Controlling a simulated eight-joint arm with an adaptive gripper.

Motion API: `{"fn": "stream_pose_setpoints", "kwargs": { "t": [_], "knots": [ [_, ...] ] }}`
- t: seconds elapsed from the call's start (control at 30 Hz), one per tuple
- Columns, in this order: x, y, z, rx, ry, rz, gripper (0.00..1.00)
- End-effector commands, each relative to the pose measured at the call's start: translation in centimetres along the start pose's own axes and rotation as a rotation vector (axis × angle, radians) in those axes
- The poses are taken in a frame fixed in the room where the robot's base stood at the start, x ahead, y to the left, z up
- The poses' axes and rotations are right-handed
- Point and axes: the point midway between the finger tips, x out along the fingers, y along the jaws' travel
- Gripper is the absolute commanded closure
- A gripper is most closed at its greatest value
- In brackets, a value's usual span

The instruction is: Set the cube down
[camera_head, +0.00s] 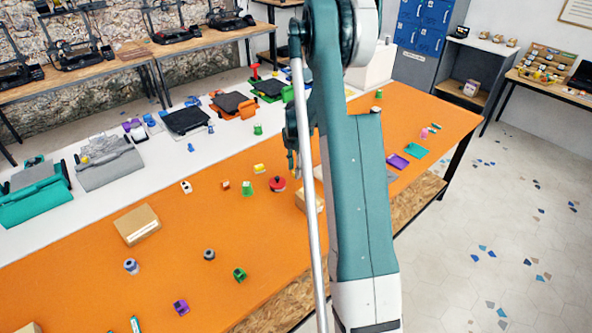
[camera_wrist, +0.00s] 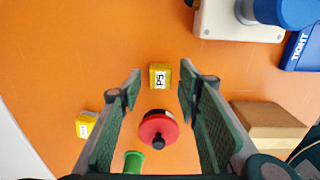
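A small yellow cube marked "P5" (camera_wrist: 160,77) shows in the wrist view, on the orange table just beyond and between my fingertips. My gripper (camera_wrist: 159,82) is open, with a gap on both sides of the cube and nothing held. In the head view my gripper (camera_head: 293,165) hangs over the table, partly hidden by my arm. I cannot make out the P5 cube there. Another yellow block (camera_wrist: 85,124) lies left of my fingers in the wrist view.
A red round thing with a black knob (camera_wrist: 159,129) and a green piece (camera_wrist: 133,162) show between and below my fingers. A cardboard box (camera_wrist: 265,127) is close at the right. A white base (camera_wrist: 238,22) with blue parts stands at the top right. Orange table is bare at upper left.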

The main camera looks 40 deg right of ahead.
Motion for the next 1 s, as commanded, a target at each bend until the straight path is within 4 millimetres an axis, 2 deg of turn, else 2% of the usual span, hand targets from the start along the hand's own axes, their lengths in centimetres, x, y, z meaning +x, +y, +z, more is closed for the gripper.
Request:
{"fn": "stream_pose_setpoints", "kwargs": {
  "t": [0.27, 0.6, 0.8, 1.0],
  "knots": [
    [-3.4, 0.0, 0.0, 0.0, 0.0, 0.0, 0.66],
    [-8.9, 0.0, 0.0, 0.0, 0.0, 0.0, 0.66],
    [-10.9, 0.0, 0.0, 0.0, 0.0, 0.0, 0.66],
    [-11.6, 0.0, 0.0, 0.0, 0.0, 0.0, 0.66]
  ]
}}
